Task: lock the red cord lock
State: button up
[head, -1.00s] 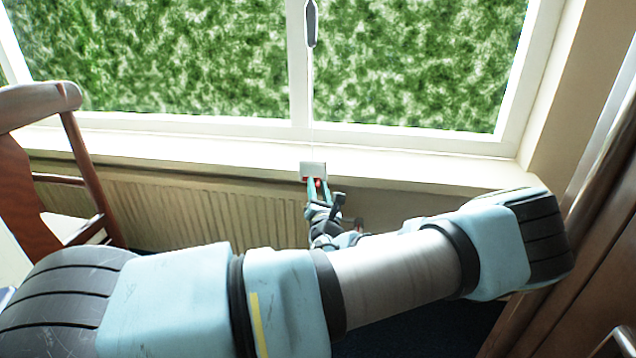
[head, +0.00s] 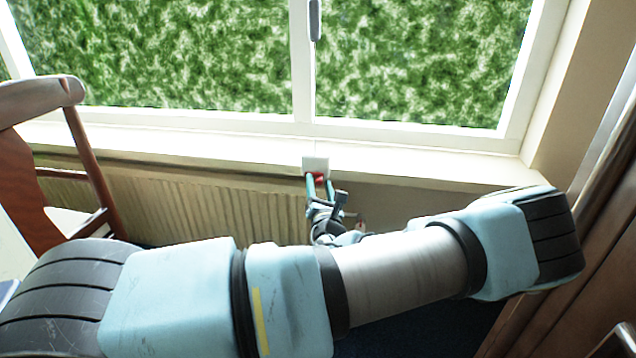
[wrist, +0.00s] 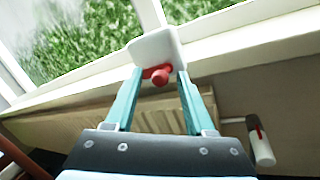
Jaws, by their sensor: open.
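The red cord lock (wrist: 160,75) is a small red knob on a white plate (wrist: 155,47) at the window sill's front edge. The lock also shows in the head view (head: 319,176), below the plate (head: 316,163). My gripper (wrist: 160,80) is open, with one teal finger on each side of the red knob. The fingertips are close to the plate; I cannot tell whether they touch it. There is a visible gap between the knob and the fingers in the wrist view. In the head view my gripper (head: 320,179) is small and partly hidden by my arm.
A grey cord pull (head: 315,20) hangs before the window. A radiator (head: 200,200) is under the sill (head: 420,168). A wooden chair (head: 85,150) stands at left, a wooden cabinet (head: 590,270) at right. A white cylinder with a red mark (wrist: 261,145) is right of my gripper.

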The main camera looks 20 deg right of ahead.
jog(key=v, duration=0.9)
jog(key=shift+s, duration=0.3)
jog(key=shift+a, duration=0.2)
jog(key=w+a+r+n+g+y, duration=0.2)
jog(key=a+n+g+y, duration=0.4)
jog(key=a+n+y, duration=1.1)
jog(key=s+a+n+g+h, duration=0.4)
jog(key=s+a+n+g, duration=0.6)
jog(key=a+n+g, duration=0.25)
notch_tip(320, 180, up, 29)
jog(key=w+d+n+t+h+p, duration=0.1)
jog(key=n+h+p, duration=0.8)
jog(key=p, duration=1)
jog(key=n, duration=0.4)
jog(key=shift+w+d, duration=0.35)
jog(key=shift+d, duration=0.05)
